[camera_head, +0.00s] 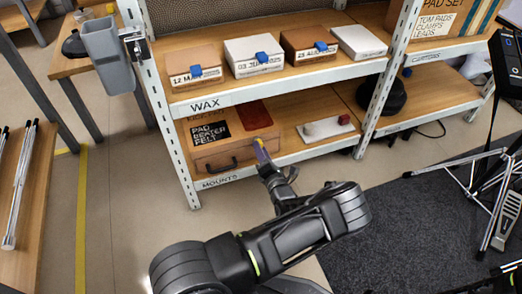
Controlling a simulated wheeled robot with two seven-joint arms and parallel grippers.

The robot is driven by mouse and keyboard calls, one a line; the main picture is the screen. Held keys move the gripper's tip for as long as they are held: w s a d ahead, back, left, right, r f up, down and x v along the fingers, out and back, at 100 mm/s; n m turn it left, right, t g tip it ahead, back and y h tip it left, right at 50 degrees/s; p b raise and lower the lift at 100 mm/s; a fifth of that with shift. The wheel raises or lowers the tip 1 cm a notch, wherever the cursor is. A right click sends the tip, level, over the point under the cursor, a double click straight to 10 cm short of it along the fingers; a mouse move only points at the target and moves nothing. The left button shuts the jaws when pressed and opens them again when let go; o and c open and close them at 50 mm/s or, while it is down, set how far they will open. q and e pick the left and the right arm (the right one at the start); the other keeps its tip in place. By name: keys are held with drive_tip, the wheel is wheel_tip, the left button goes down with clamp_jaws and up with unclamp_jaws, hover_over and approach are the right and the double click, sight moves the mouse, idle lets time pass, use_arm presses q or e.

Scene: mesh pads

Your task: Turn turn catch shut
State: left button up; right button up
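A wooden case (268,137) marked "PAD BEATER FELT" sits on the lower shelf, with a dark handle (220,167) on its front. A small yellow and purple piece, which may be the turn catch (261,150), shows at the case's right front. Its exact angle is too small to tell. My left gripper (268,169) is just below this piece, close to the case front. I cannot tell whether it touches the piece or how far its fingers are apart. My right gripper is not in view.
The upper shelf (290,84) marked "WAX" overhangs the case and carries several small boxes. A white block (323,129) with a red knob lies right of the case. A white post (168,115) stands left. A chrome stand (475,165) is at right.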

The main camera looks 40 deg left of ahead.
use_arm(q)
drive_tip(key=o, duration=0.3)
drive_tip(key=shift+d, duration=0.1)
drive_tip(key=p+v, duration=0.2)
drive_tip(key=v, duration=0.5)
drive_tip(key=shift+s+d, duration=0.25)
drive_tip(key=shift+r+p, duration=0.1)
drive_tip(key=shift+p, duration=0.2)
